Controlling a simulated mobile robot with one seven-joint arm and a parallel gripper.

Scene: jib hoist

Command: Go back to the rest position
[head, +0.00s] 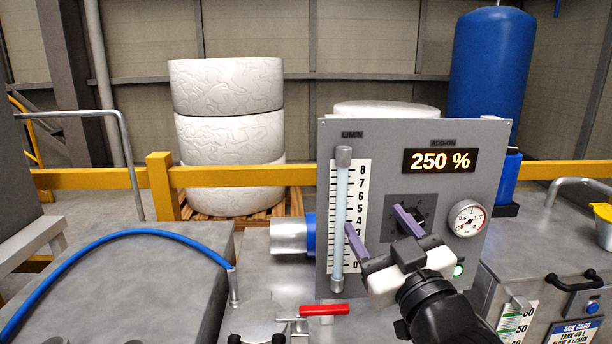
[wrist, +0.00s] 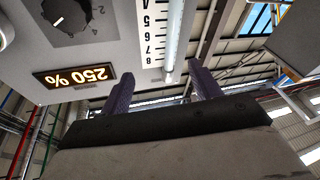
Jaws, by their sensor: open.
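My gripper (head: 378,227) is in front of the grey control panel (head: 345,128) in the head view. Its two purple fingers are apart with nothing between them. One finger overlaps the black rotary knob (head: 420,214) and the other overlaps the flow tube scale (head: 363,190); I cannot tell from this view whether they touch. In the wrist view, the fingers (wrist: 160,85) are spread and empty, and the knob (wrist: 66,14) lies off to the upper left, clear of them. The display (head: 440,161) reads 250 %.
A red-handled valve (head: 324,309) sits below the panel. A pressure gauge (head: 467,219) and a lit green lamp (head: 458,270) are at its right. A blue hose (head: 120,236) crosses the left metal top. A yellow rail (head: 235,175) runs behind.

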